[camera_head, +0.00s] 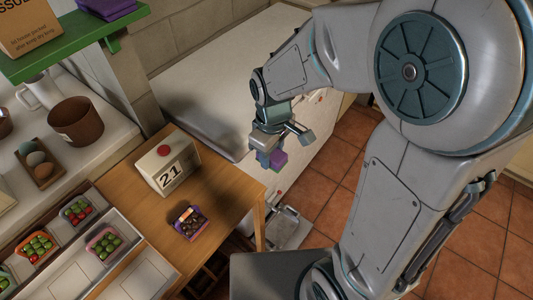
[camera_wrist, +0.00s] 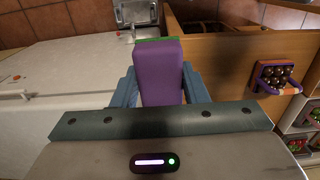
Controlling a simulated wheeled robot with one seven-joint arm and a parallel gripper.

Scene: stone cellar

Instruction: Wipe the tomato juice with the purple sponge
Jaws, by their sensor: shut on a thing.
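The purple sponge (camera_head: 279,160) is held between the fingers of my gripper (camera_head: 270,157), near the edge of a long white surface. In the wrist view the sponge (camera_wrist: 159,75) fills the space between the two blue fingers (camera_wrist: 160,90), with a green strip at its far end. The gripper is shut on it. Small red-orange marks (camera_wrist: 15,77) show at the left of the white surface in the wrist view; I cannot tell whether they are the tomato juice. No clear juice spill shows in the head view, where my arm hides part of the scene.
A wooden table (camera_head: 225,199) left of the gripper bears a box marked 21 (camera_head: 164,168) and a small purple crate (camera_head: 190,222). Crates of produce (camera_head: 36,247) stand at lower left. The long white surface (camera_head: 215,70) looks mostly clear. A metal sink-like fixture (camera_head: 288,229) lies below.

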